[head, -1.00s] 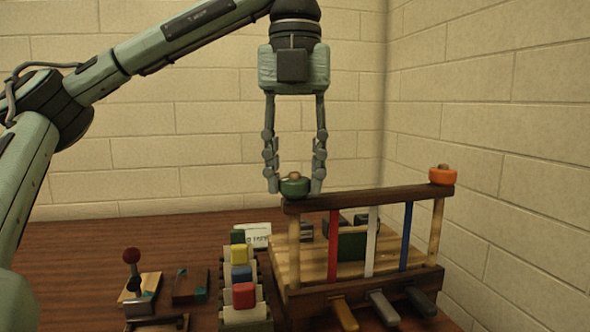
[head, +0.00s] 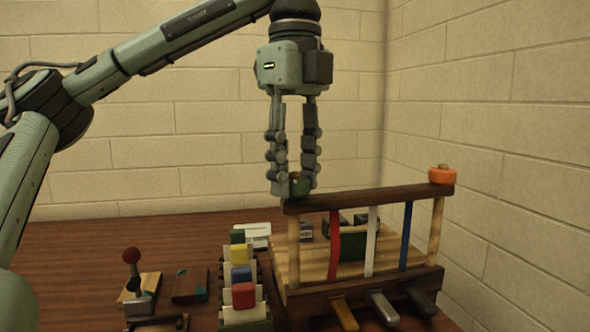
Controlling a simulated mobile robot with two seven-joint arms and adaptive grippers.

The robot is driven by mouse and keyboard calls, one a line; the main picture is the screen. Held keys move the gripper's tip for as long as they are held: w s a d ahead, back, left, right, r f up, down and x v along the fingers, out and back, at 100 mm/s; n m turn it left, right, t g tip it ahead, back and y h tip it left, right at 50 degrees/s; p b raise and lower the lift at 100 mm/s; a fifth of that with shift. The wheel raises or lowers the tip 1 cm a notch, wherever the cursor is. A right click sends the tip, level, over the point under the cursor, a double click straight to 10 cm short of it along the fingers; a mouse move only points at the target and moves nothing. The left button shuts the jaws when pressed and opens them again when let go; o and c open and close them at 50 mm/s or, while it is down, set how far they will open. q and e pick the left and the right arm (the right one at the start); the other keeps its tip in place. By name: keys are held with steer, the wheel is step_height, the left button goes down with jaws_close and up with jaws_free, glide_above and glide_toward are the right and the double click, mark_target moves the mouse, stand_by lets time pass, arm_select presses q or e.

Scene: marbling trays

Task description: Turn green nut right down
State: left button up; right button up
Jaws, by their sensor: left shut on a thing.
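The green nut (head: 300,188) sits on top of the left post of the wooden frame, at the left end of its dark top bar (head: 372,198). My left gripper (head: 293,188) points straight down from above and is shut on the green nut. Its fingers hide part of the nut. An orange nut (head: 442,176) sits on the right post at the other end of the bar. My right gripper is not in view.
Red, white (head: 371,242) and blue (head: 406,236) strips hang below the bar. Levers (head: 382,308) stick out at the front. Walls close off the back and right.

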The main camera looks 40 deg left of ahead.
arm_select(q)
steer(key=shift+r+n, duration=0.15)
steer(key=shift+n, duration=0.95)
steer(key=o, duration=1.2)
steer(key=shift+c, duration=0.2)
step_height(320, 180, up, 12)
